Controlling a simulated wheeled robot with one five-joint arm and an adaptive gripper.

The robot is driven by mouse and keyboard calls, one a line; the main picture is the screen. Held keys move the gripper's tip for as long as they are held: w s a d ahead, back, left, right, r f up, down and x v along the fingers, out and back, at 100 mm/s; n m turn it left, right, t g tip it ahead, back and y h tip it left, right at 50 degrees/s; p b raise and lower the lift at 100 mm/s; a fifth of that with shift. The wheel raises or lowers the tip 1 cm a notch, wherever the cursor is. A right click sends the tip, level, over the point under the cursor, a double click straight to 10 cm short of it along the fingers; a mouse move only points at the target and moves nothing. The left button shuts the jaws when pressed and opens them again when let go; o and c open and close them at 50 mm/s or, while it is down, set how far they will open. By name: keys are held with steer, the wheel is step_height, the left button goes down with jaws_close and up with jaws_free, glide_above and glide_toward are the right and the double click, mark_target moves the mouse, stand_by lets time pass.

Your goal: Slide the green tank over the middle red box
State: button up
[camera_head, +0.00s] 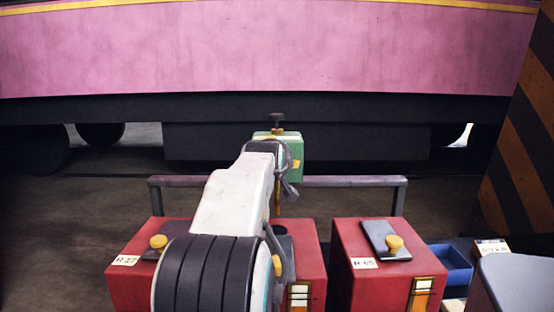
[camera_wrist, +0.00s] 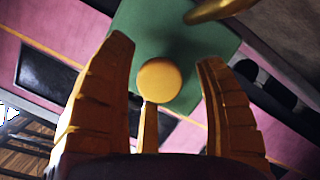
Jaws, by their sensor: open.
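The green tank (camera_head: 292,150) shows beyond my arm in the head view, with a dark fitting on top; its left side is partly hidden. It fills the upper middle of the wrist view (camera_wrist: 160,30). My gripper (camera_wrist: 165,52) is open, its yellow fingers spread around a round yellow knob (camera_wrist: 158,80) in front of the tank. I cannot tell whether they touch it. Red boxes stand in front: red surfaces (camera_head: 125,285) marked R 27 to the left and around my arm, and a separate red box (camera_head: 350,290) at right. My arm hides where the left boxes divide.
A grey rail (camera_head: 350,181) runs behind the boxes. Grey plates with yellow knobs (camera_head: 394,242) lie on the box tops. A blue bin (camera_head: 450,262) and a striped post (camera_head: 520,170) stand at right. A pink vehicle (camera_head: 280,50) spans the back.

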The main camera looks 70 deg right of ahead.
steer(key=v, duration=1.1)
steer(key=shift+a, duration=0.35)
steer(key=shift+r, duration=0.1)
